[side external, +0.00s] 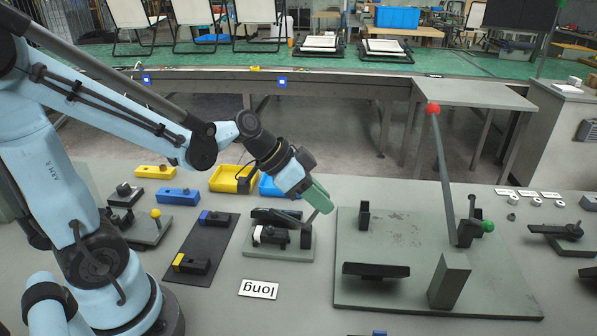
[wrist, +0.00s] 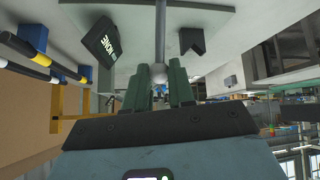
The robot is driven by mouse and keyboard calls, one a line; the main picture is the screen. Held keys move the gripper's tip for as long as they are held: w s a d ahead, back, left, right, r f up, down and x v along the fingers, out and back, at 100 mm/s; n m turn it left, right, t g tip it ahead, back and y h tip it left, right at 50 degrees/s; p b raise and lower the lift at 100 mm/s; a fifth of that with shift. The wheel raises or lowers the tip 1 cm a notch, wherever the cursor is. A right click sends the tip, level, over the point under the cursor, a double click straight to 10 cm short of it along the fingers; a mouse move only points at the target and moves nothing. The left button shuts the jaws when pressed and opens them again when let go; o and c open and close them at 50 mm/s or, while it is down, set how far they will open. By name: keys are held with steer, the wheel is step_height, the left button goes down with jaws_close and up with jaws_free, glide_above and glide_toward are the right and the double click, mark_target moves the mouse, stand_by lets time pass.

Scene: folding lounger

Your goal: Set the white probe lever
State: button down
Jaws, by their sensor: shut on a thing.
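The white probe lever shows in the wrist view as a grey rod with a pale ball end (wrist: 158,73), between the two green fingertips of my gripper (wrist: 158,80). In the side external view, my gripper (side external: 318,203) reaches down over the right side of a small grey-green fixture (side external: 285,252). My gripper is shut on the ball end of the lever. A white cylinder (side external: 268,234) lies on this fixture beside dark blocks. The fingers partly cover the lever's end in the side view.
A large plate (side external: 400,295) on the right carries a tall red-knobbed lever (side external: 441,165) and upright blocks. A black plate (side external: 205,245) with blue and yellow blocks lies left. A "long" label (side external: 259,289) lies in front. A dark lettered block (wrist: 105,40) flanks the rod.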

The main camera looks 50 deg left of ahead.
mark_target(298, 221)
steer(key=shift+s+a+r+t+h, duration=0.15)
steer(key=shift+s+a+t+h, duration=0.6)
steer(key=shift+a+t+h, duration=0.35)
steer(key=shift+s+a+t+h, duration=0.3)
steer(key=shift+s+t+h, duration=0.2)
steer(key=shift+t+h, duration=0.3)
steer(key=shift+s, duration=0.1)
steer(key=c, duration=1)
jaws_free()
steer(key=shift+o, duration=0.2)
steer(key=v, duration=1.2)
steer(key=shift+s, duration=0.1)
